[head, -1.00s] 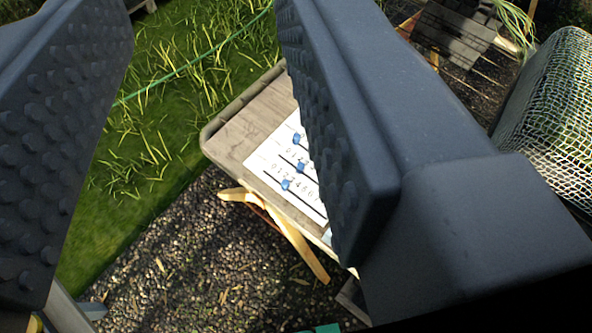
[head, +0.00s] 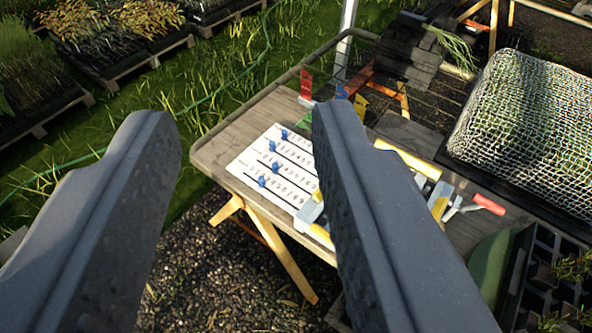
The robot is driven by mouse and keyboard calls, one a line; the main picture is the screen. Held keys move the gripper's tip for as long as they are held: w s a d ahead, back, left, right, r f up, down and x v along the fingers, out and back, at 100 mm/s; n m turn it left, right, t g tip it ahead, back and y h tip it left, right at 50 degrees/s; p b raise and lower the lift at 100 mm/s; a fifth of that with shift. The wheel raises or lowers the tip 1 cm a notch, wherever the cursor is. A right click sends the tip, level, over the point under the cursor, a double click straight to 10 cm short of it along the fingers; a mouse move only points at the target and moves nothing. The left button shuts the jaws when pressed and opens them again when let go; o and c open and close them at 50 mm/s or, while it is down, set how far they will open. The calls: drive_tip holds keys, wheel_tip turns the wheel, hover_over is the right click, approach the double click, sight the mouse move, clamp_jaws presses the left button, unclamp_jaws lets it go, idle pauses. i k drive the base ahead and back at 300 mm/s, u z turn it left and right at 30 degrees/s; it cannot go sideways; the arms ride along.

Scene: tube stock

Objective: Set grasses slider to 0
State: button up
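A white slider board (head: 284,168) lies on the wooden table (head: 222,152), with dark slots, printed numbers and blue slider knobs. The far knob (head: 284,134), the middle knob (head: 272,146), a third knob (head: 275,167) and the near knob (head: 262,181) all sit toward the left part of their rows. The row labels are too small to read, so I cannot tell which is grasses. My gripper (head: 240,125) is open and empty, its two fingers wide apart. The fingers are above and in front of the table, and the right finger hides part of the board's right side.
Tools with yellow and red handles (head: 488,204) lie on the table's right. A mesh-covered box (head: 525,115) stands at the back right, with a dark seedling tray (head: 545,285) nearer. Small coloured tags (head: 307,83) stand behind the board. Plant trays (head: 120,45) sit on the grass at far left.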

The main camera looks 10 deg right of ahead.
sight(275, 166)
drive_tip(key=z, duration=0.25)
drive_tip(key=i, duration=1)
drive_tip(key=z, duration=0.05)
